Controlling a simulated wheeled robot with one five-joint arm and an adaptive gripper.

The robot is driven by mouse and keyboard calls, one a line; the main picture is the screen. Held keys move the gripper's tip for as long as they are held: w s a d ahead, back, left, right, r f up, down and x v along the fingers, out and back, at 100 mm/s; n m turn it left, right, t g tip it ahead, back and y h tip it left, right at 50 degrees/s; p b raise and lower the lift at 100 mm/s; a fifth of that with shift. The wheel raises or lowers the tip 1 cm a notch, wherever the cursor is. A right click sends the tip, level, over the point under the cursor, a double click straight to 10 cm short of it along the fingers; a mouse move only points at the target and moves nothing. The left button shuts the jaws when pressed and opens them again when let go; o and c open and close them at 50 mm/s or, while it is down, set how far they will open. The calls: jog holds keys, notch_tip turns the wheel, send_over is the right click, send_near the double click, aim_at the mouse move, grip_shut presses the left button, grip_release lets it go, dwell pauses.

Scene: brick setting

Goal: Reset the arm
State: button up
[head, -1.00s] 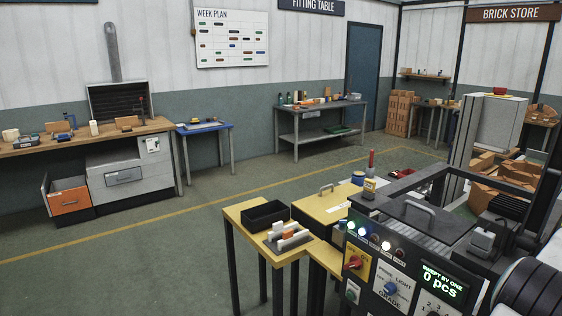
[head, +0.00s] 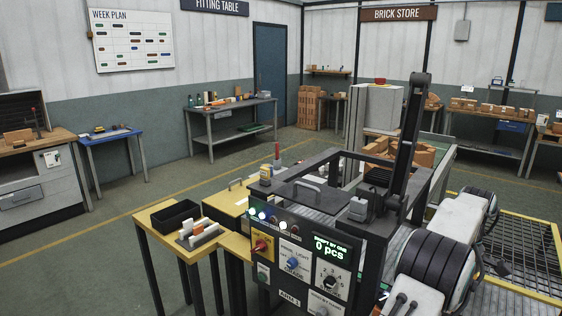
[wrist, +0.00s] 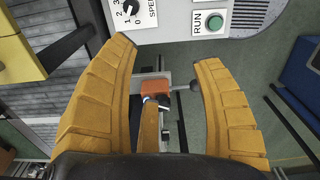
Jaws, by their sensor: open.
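The gap between the fingers looks empty. In the head view my arm's white and black links are at the lower right, and I cannot make out the gripper there.
A machine panel with lit lamps and a "0 pcs" display (head: 331,248) stands close in front. A yellow stand holds a black tray (head: 175,215). A yellow-edged grating (head: 525,255) lies at right. Open floor is at left.

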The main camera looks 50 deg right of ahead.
jog(key=w+a+f+m+y, duration=0.15)
jog(key=a+f+m, duration=0.7)
jog(key=m, duration=0.95)
jog(key=w+a+r+n, duration=0.1)
jog(key=w+a+r, duration=0.2)
jog(key=w+a, duration=0.45)
jog(key=w+a+r+n, duration=0.15)
jog(key=w+a, duration=0.35)
jog(key=a, duration=0.6)
jog(key=w+a+r+n+t, duration=0.2)
jog(key=a+n, duration=0.4)
jog(key=a, duration=0.6)
jog(key=w+a+r+n+t+h, duration=0.1)
jog(key=w+a+r+n, duration=0.3)
jog(key=a, duration=0.8)
jog(key=shift+a+r+n+t, duration=0.15)
jog(key=shift+r+n+t, duration=0.45)
jog(key=shift+r+n, duration=0.6)
jog(key=shift+o, duration=0.2)
jog(key=shift+f+h, duration=0.15)
jog(key=shift+h, duration=0.1)
